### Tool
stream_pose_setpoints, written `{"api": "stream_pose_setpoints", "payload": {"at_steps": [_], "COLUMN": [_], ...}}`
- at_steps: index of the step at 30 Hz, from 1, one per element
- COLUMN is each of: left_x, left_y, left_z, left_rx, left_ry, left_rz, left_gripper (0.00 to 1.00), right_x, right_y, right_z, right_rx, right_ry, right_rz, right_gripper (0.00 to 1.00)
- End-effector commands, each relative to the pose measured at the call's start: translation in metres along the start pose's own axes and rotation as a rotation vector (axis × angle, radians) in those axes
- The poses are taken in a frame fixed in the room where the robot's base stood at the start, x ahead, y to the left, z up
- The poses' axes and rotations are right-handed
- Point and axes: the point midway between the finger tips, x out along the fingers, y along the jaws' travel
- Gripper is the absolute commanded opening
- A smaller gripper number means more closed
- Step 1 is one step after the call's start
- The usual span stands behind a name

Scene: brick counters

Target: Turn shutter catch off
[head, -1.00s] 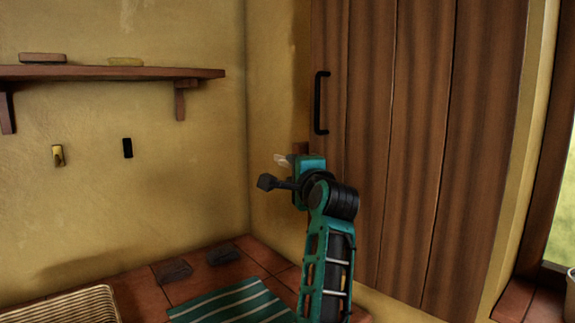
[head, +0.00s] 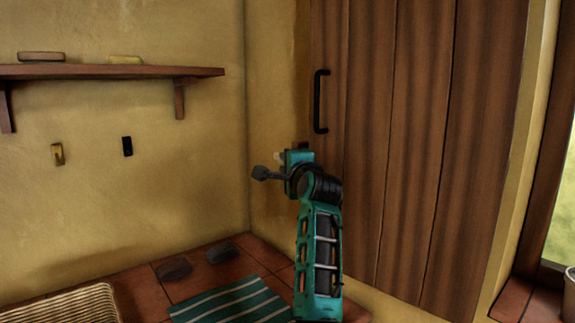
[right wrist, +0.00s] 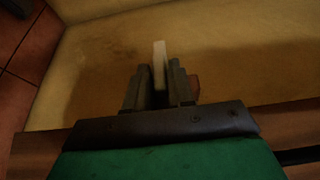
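The shutter catch shows as a pale lever (head: 278,156) by a small brown block (head: 301,146), at the left edge of the wooden shutter. My right gripper (head: 287,158) is up at it and hides most of it. In the right wrist view, the pale lever (right wrist: 159,66) stands between the two dark fingertips of my right gripper (right wrist: 160,82) and sticks out past them. The brown block (right wrist: 195,86) is just right of the fingers. I cannot tell whether the fingers touch the lever. My left gripper is not in view.
The tall plank shutter (head: 415,130) has a black handle (head: 320,101) above the catch. A shelf (head: 110,72) and two small wall fittings, one brass (head: 57,154) and one black (head: 127,146), are left. A striped cloth (head: 235,303) and wicker basket (head: 65,305) lie on the counter.

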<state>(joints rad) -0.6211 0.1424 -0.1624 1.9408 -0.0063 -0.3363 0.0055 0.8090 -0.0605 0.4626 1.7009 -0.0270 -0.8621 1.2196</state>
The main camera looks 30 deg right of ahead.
Motion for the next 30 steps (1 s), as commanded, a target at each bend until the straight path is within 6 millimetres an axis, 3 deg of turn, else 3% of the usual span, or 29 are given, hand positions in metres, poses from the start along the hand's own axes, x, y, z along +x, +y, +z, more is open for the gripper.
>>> {"api": "stream_pose_setpoints", "payload": {"at_steps": [7, 20, 30], "left_x": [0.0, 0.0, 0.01], "left_y": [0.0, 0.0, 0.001], "left_z": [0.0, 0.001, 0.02], "left_rx": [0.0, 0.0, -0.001], "left_ry": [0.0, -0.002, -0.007], "left_rz": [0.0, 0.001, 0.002], "left_gripper": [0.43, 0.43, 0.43], "right_x": [0.0, 0.0, 0.0], "right_y": [0.0, 0.001, 0.007], "right_z": [0.0, 0.0, 0.001], "right_rx": [0.0, 0.001, 0.042], "right_ry": [0.0, 0.0, -0.002], "right_rz": [0.0, -0.001, -0.093], "right_gripper": [0.0, 0.0, 0.0]}}
